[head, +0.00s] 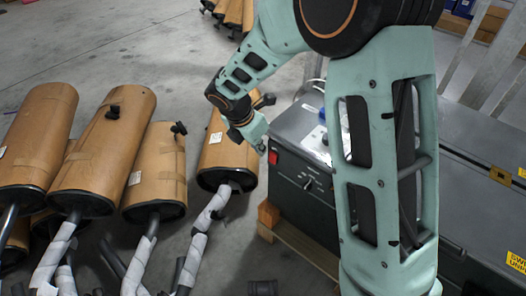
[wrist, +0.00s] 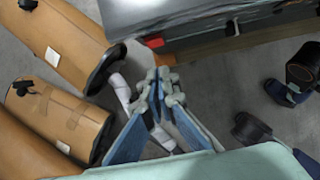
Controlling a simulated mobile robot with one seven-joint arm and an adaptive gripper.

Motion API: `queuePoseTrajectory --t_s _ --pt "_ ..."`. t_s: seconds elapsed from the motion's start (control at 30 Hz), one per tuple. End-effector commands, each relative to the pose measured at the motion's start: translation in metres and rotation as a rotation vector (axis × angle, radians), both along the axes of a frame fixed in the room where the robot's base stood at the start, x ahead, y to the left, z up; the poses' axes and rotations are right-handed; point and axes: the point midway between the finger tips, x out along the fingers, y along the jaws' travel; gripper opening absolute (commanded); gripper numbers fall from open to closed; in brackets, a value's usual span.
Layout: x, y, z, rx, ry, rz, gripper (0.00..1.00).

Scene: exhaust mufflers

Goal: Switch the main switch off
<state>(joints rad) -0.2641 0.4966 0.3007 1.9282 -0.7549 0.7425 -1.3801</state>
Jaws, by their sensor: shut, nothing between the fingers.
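A red switch (head: 273,157) sits on the front left corner of the grey metal box (head: 302,125). It also shows as a small red block (wrist: 155,42) in the wrist view, on the edge of the box. Its on or off position is too small to tell. My gripper (head: 261,148) is close to the red switch, just above and left of it in the head view. In the wrist view my gripper (wrist: 163,76) has its fingertips together, with nothing between them, and they point toward the red switch with a visible gap.
The box stands on a wooden pallet (head: 292,248). Several brown mufflers (head: 105,145) with wrapped pipes lie on the floor to the left. A long grey case (head: 480,170) is at the right.

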Motion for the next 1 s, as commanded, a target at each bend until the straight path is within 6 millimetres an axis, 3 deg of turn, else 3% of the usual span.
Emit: queuePoseTrajectory --t_s 0.03,0.1,0.3,1.0 --pt "-0.001 0.002 0.016 0.002 -0.003 0.001 0.00" --pt "-0.002 0.003 0.029 0.001 -0.001 0.001 0.00" --pt "-0.005 0.004 0.049 0.001 0.000 0.001 0.00" --pt "-0.003 0.006 0.057 0.016 -0.020 -0.021 0.00"
